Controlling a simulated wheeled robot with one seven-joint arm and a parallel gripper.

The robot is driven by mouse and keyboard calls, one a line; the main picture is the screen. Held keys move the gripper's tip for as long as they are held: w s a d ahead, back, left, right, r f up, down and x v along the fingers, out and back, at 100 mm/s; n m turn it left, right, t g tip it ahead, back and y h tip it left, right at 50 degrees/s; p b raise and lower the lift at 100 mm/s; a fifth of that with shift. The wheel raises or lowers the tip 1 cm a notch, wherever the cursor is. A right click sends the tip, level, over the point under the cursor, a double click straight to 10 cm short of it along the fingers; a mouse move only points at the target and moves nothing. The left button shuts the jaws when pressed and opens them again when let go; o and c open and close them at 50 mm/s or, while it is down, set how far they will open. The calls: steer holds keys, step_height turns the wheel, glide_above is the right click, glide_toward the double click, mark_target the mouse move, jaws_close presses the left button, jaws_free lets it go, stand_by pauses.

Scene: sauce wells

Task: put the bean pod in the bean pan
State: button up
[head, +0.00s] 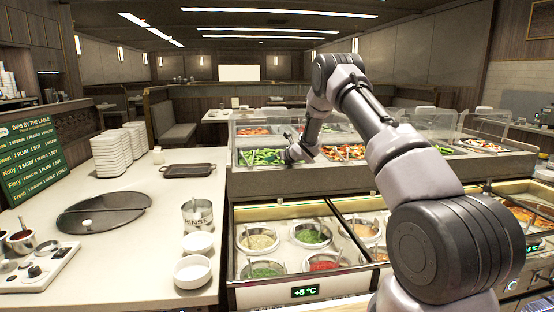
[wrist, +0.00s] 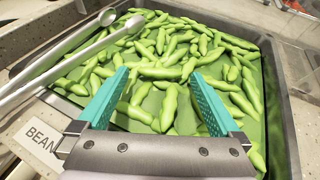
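The bean pan (wrist: 285,125) is a metal pan filled with green bean pods (wrist: 165,108). It also shows in the head view (head: 238,164), on the raised counter. A tag reading "BEAN" (wrist: 38,139) is at its near left side. My gripper (wrist: 158,72) has two teal fingers spread wide apart, with nothing held between them. It points down into the pan, over the pods; whether the fingertips touch them I cannot tell. No single pod stands apart from the others. In the head view my gripper (head: 298,152) is small, at the pan's right side.
Metal tongs (wrist: 65,60) lie across the pan's left corner, close to my left finger. Clear guards (head: 280,118) stand behind the pans. Another pan of mixed food (head: 345,152) is to the right.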

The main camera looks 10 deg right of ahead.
steer(key=v, duration=1.1)
steer(key=shift+s+d+r, duration=0.15)
steer(key=shift+s+r, duration=0.05)
steer(key=shift+s, duration=0.05)
steer(key=s+d+r+m+h, duration=0.2)
steer(key=s+d+r+m, duration=0.1)
steer(key=r+m, duration=0.35)
steer(key=s+d+r+m+h, duration=0.2)
steer(key=s+d+r+m, duration=0.15)
steer(key=r+m, duration=0.35)
steer(key=s+d+r+m+g+h, duration=0.1)
steer(key=s+d+r+m, duration=0.1)
steer(key=s+r+m, duration=0.75)
steer(key=s+a+m+g+y, duration=0.1)
steer(key=s+a+m+g, duration=0.1)
steer(key=s+m, duration=0.8)
steer(key=s+a+m+g+y, duration=0.1)
steer(key=s+a+m, duration=0.3)
steer(key=s+m, duration=0.7)
steer(key=s+g, duration=0.1)
steer(key=s, duration=1.2)
steer(key=shift+s+a+m, duration=0.3)
steer(key=shift+s+a, duration=0.1)
steer(key=shift+r, duration=0.15)
